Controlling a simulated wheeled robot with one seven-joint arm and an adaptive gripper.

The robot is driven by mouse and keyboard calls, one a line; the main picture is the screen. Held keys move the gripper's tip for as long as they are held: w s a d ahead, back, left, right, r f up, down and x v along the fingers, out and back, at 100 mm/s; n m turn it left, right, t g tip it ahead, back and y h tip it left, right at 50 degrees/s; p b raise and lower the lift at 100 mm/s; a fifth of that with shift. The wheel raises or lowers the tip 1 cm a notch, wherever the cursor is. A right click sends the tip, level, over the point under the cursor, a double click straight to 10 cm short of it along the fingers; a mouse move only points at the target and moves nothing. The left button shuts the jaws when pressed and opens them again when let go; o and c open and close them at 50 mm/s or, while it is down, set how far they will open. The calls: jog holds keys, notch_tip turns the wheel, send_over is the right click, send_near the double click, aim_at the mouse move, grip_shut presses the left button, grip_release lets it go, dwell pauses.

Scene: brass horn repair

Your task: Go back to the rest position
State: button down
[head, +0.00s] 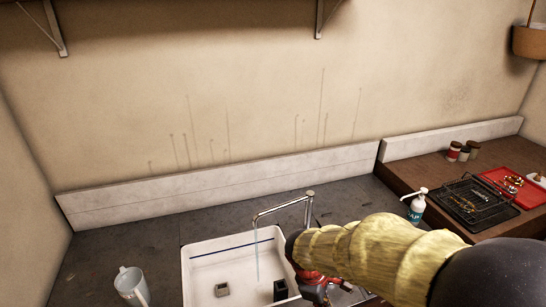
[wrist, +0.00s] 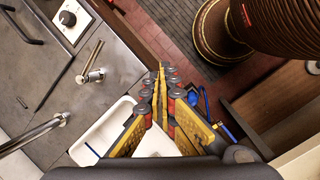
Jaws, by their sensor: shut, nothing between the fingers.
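My gripper (wrist: 162,72) shows in the wrist view with its yellow and black fingers together at the tips and nothing between them. It is above the counter's edge, with the white sink and brick floor below it. In the head view my arm, in a yellow sleeve, reaches in from the right to the sink's right side. The gripper's fingertips are hidden there; only a red and dark part shows at the bottom edge.
The white sink (head: 200,271) holds a small grey block (head: 222,290) and a dark block (head: 280,290). A tap (head: 283,207) arches over it. A soap bottle (head: 416,206), black rack (head: 477,201) and red tray (head: 517,187) are right.

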jog(key=s+d+r+m+t+y+b, duration=0.1)
jog(key=s+d+r+m+t+b, duration=0.1)
jog(key=s+r+m+b, duration=0.2)
jog(key=s+d+r+m+t+y+b, duration=0.2)
jog(key=s+r+m+t+b, duration=0.1)
jog(key=s+r+m, duration=0.5)
jog(key=shift+s+d+r+m+b, duration=0.2)
jog(key=shift+s+d+m+b, duration=0.2)
jog(key=shift+s+m+b, duration=0.15)
dwell(0.7)
